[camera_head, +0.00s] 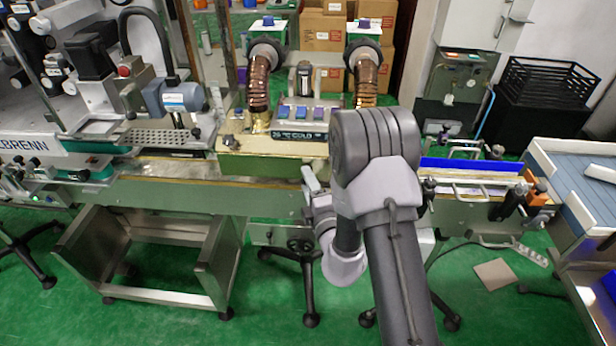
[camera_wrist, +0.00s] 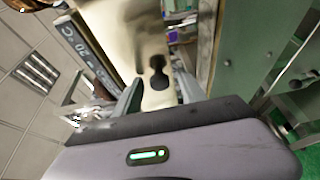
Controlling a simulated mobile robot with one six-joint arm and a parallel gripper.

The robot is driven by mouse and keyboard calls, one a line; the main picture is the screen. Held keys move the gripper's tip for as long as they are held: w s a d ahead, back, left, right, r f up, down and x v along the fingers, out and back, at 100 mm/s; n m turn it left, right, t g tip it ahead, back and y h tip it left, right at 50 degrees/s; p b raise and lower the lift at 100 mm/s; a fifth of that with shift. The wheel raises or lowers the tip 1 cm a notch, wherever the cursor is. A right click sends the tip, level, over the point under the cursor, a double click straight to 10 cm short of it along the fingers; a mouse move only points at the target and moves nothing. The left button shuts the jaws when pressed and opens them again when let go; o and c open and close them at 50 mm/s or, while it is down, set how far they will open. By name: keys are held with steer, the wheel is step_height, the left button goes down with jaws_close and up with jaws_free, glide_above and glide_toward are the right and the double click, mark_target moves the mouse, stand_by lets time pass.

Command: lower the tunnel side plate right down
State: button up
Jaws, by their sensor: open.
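The tunnel side plate appears in the wrist view as a smooth cream-gold sheet (camera_wrist: 138,35) with a black knob (camera_wrist: 158,74) on it. My gripper (camera_wrist: 158,90) is open, its two fingers on either side of the knob; I cannot tell whether they touch it. In the head view my gripper (camera_head: 312,180) is in front of the tunnel, just below its control panel (camera_head: 300,134), partly behind my arm. The plate's front is largely hidden there, and I cannot tell its height.
Two copper ducts (camera_head: 259,82) rise from the tunnel. The long conveyor (camera_head: 200,192) runs left and right of it. A labelling unit (camera_head: 170,95) stands at left and a blue-topped table (camera_head: 585,175) at right. Stool legs (camera_head: 308,270) stand below.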

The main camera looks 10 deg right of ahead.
steer(key=shift+s, duration=0.15)
steer(key=c, duration=0.3)
jaws_close()
stand_by(1.0)
